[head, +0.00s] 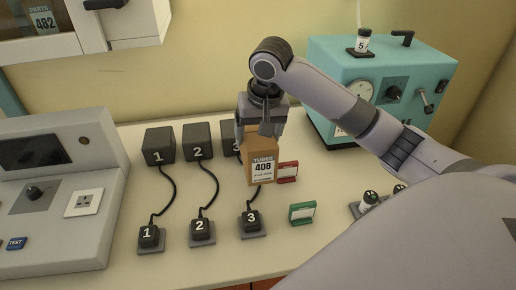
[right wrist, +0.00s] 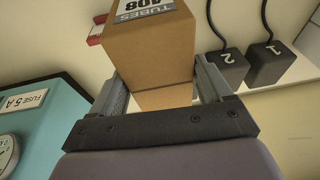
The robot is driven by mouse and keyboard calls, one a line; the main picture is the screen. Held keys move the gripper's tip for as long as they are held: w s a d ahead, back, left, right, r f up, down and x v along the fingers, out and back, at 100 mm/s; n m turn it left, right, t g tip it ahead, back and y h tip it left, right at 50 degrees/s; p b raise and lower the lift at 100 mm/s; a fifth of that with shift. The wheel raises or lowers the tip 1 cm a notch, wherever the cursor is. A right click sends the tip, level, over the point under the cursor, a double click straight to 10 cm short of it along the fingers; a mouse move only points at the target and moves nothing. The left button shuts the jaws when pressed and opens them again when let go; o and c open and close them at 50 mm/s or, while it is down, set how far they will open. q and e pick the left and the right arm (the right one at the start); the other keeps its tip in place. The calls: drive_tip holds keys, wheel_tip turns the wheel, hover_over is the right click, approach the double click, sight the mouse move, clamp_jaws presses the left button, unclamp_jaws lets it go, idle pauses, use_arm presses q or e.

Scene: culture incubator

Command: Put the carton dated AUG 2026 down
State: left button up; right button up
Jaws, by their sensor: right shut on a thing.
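A brown carton (head: 260,163) with a white label reading TUBES 408 hangs in my right gripper (head: 263,130), in front of the dark box numbered 3. The small label line below 408 is too small to read, so I cannot confirm the date. In the right wrist view the carton (right wrist: 150,50) sits between the two fingers of the gripper (right wrist: 165,85), its label upside down. I cannot tell whether its underside touches the bench (head: 190,258). My left gripper is not in view.
Dark boxes 1 (head: 160,146), 2 (head: 197,143) and 3 have cables to small numbered plugs in front. A red card holder (head: 288,171) is just right of the carton, a green one (head: 302,213) nearer. A teal machine (head: 375,70) stands right, a grey console (head: 50,190) left.

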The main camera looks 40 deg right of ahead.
drive_tip(key=shift+f, duration=2.4)
drive_tip(key=shift+f, duration=0.1)
drive_tip(key=o, duration=1.2)
